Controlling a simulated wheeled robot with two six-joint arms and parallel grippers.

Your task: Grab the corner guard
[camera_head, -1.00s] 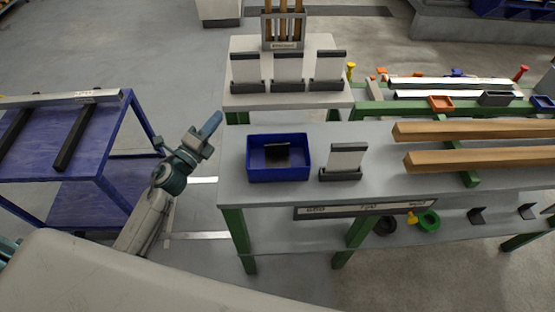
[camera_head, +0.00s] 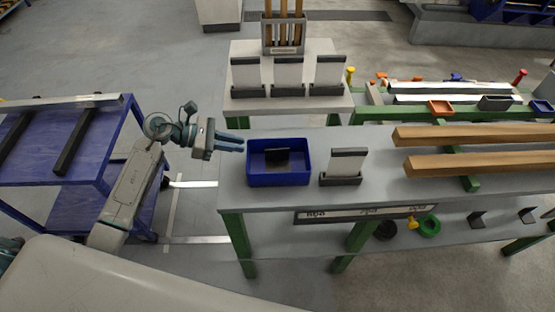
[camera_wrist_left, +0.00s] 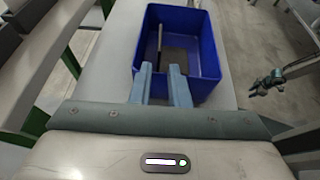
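The corner guard (camera_head: 277,155) is a small dark angled piece inside a blue bin (camera_head: 300,178) on the grey table. In the left wrist view the guard (camera_wrist_left: 174,56) shows one thin upright side and one flat side, near the middle of the bin (camera_wrist_left: 208,62). My left gripper (camera_head: 241,145) is beside the bin's left wall, fingers pointing at the bin. In the left wrist view its two fingers (camera_wrist_left: 160,72) are apart with nothing between them, at the bin's near edge. An arm, apparently my right one, with its gripper (camera_wrist_left: 256,90) shows small at the right; its fingers are unclear.
A white card in a dark holder (camera_head: 345,165) stands just right of the bin. Wooden beams (camera_head: 475,160) lie further right. Several similar holders stand on the bench (camera_head: 240,103) behind. A blue cart (camera_head: 95,150) is at the left, with open floor between.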

